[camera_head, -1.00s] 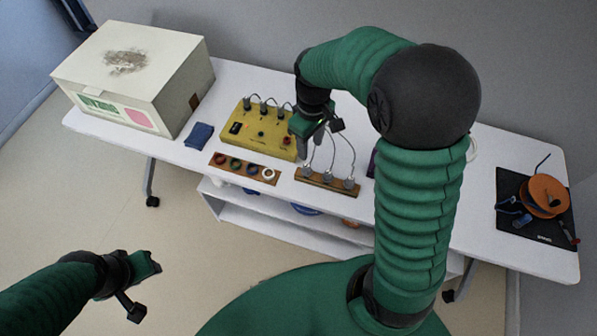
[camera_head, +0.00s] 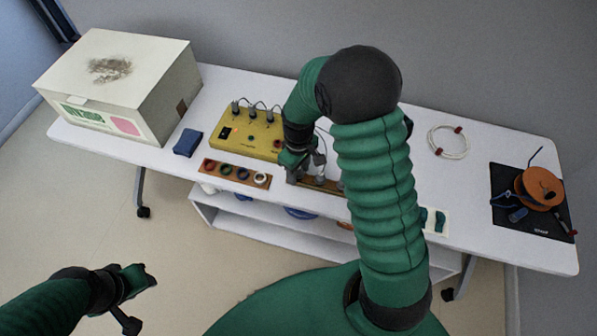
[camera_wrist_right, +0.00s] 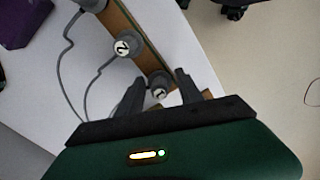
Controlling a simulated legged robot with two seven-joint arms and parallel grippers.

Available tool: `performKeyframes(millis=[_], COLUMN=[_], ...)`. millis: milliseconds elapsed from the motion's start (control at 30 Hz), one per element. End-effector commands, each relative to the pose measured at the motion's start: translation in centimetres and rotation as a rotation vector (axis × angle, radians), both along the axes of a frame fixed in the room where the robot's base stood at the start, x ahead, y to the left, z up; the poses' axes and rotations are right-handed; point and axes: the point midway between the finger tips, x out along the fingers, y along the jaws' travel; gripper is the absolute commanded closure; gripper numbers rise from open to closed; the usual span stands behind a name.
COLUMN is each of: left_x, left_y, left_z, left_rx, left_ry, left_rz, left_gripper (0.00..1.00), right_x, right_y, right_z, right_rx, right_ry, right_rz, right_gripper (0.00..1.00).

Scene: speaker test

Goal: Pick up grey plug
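Grey plugs with cables stand on a wooden strip (camera_head: 333,189); in the right wrist view, one marked 1 (camera_wrist_right: 158,84), one marked 2 (camera_wrist_right: 122,47) and a third at the top edge show on it. My right gripper (camera_wrist_right: 160,80) is open, its dark fingers on either side of plug 1 in the picture, with a gap to each finger. In the head view my right gripper (camera_head: 300,172) is over the left end of the strip, and my arm hides the strip's right part. My left gripper (camera_head: 142,279) is off the table at lower left; its opening is unclear.
A yellow box (camera_head: 243,136) with several plugs stands behind the strip. A wooden holder with coloured rings (camera_head: 207,167), a blue cloth (camera_head: 188,142) and a large white box (camera_head: 110,75) are to the left. A cable coil (camera_head: 436,148) and orange reel (camera_head: 541,187) are to the right.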

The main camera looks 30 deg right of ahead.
Motion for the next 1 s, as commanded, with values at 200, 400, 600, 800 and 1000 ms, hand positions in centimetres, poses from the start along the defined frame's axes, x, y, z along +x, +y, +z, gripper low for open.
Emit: performKeyframes(millis=[200, 400, 600, 800, 1000], left_x=[0.0, 0.0, 0.0, 0.0, 0.0], left_y=[0.0, 0.0, 0.0, 0.0, 0.0], left_z=[0.0, 0.0, 0.0, 0.2, 0.6], left_rx=[0.000, 0.000, 0.000, 0.000, 0.000], left_ry=[0.000, 0.000, 0.000, 0.000, 0.000], left_rz=[0.000, 0.000, 0.000, 0.000, 0.000], left_gripper=[0.64, 0.64, 0.64, 0.64, 0.64], right_x=[0.0, -0.1, -0.1, 0.0, -0.2], right_y=[0.0, 0.0, 0.0, 0.0, 0.1], right_z=[-0.1, -0.1, 0.0, 1.3, 3.9], right_rx=[0.000, 0.000, 0.000, 0.000, 0.000], right_ry=[0.001, 0.002, 0.002, -0.001, -0.001], right_rz=[0.000, 0.000, 0.000, 0.000, 0.001], right_gripper=[0.91, 1.00, 1.00, 1.00, 1.00])
